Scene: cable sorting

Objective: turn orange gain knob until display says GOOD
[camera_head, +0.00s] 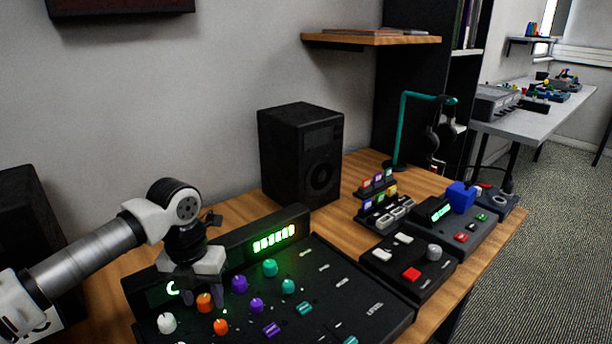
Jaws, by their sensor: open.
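My gripper (204,296) points down over the left part of a black mixing console (372,312). Its two fingers are apart, one on each side of an upper orange knob (204,303). I cannot tell whether they touch it. A second orange knob (221,327) stands just in front of it. A green-lit display (274,239) on the console's raised back panel shows characters too small to read. Another green-lit display (172,288) at the left is mostly hidden by my gripper; only one bright character, like a C, shows.
A white knob (167,323), purple knobs (239,284) and teal knobs (270,267) crowd around my gripper. A black speaker (301,155) stands behind the console. Smaller button boxes (408,268) and a teal headphone stand (403,130) are to the right.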

